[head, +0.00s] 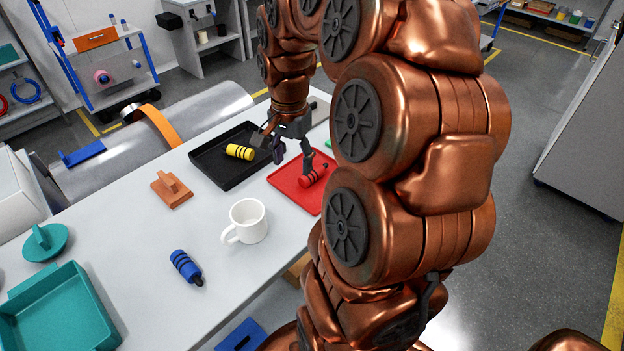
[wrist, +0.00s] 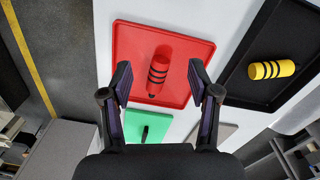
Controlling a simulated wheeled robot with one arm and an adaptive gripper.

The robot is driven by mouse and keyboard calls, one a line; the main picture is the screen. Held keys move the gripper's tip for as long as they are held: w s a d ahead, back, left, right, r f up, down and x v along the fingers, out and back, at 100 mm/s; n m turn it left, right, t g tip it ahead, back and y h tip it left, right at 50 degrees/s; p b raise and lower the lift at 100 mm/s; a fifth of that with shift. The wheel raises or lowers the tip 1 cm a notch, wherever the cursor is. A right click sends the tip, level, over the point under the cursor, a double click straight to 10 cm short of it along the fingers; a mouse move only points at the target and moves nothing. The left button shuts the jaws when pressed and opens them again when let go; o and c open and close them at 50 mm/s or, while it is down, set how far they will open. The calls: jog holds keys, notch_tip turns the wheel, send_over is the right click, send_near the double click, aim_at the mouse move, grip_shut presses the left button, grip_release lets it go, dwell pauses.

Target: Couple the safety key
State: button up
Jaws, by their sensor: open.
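Nothing is labelled, so I cannot tell which item is the safety key. A red cylinder with black bands (head: 313,176) lies on its side on a red tray (wrist: 128,45); it also shows in the wrist view (wrist: 160,68). A yellow banded cylinder (head: 240,152) lies in a black tray (head: 208,167). A blue banded cylinder (head: 184,266) lies on the bare table near the front. My gripper (head: 291,158) is open and empty over the red tray. In the wrist view its fingers (wrist: 160,82) appear either side of the red cylinder, apart from it.
A white mug (head: 248,221) stands mid-table. An orange-brown block with a handle (head: 172,189), a teal round piece (head: 45,241) and a teal tray (head: 55,312) are to the left. A green plate with a dark upright part (wrist: 147,130) lies beside the red tray.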

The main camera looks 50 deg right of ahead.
aim_at(311, 174)
jog(key=d+m, duration=0.1)
jog(key=d, duration=0.1)
jog(key=d+m, duration=0.1)
jog(key=d, duration=0.1)
jog(key=d+f, duration=0.1)
jog(key=shift+w+d+m, duration=0.2)
jog(key=shift+d+m, duration=0.2)
jog(key=shift+d+f, duration=0.15)
jog(key=shift+f, duration=0.05)
jog(key=shift+w+f+p, duration=0.15)
jog(key=shift+f+p, duration=0.75)
jog(key=shift+f, duration=2.8)
jog(key=shift+c, duration=0.4)
grip_shut()
